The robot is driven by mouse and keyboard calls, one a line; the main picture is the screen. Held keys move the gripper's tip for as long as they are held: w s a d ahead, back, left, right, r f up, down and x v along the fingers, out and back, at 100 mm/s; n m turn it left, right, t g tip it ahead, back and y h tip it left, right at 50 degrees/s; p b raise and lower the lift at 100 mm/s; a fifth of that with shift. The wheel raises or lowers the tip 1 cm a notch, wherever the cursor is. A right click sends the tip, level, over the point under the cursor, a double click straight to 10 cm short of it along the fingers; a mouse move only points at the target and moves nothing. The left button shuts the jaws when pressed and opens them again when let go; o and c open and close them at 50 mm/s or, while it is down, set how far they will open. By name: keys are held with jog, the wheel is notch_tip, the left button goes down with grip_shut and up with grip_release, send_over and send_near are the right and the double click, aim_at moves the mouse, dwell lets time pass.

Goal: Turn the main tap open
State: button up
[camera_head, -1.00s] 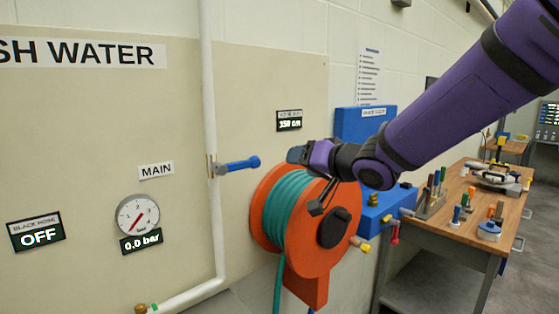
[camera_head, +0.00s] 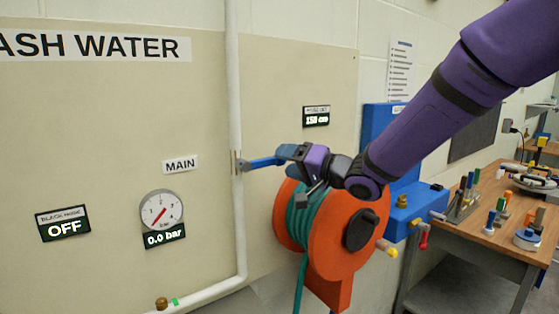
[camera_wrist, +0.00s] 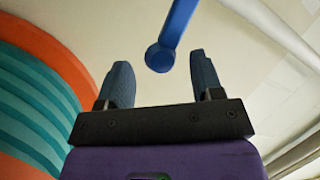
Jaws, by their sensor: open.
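The main tap has a blue lever handle (camera_head: 264,162) that sticks out to the right from a white vertical pipe (camera_head: 233,110), beside the MAIN label (camera_head: 180,164). My gripper (camera_head: 284,152) is at the lever's free end in the head view. In the wrist view, my gripper (camera_wrist: 160,82) is open, with two dark blue fingers apart.
An orange hose reel (camera_head: 345,237) with green hose stands just below my gripper, close to my wrist. A blue box (camera_head: 406,205) and a wooden workbench (camera_head: 478,238) with tools are to the right. An OFF sign (camera_head: 63,225) is on the left wall panel.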

jog(key=shift+x, duration=1.65)
jog(key=shift+s, duration=0.1)
jog(key=c, duration=1.1)
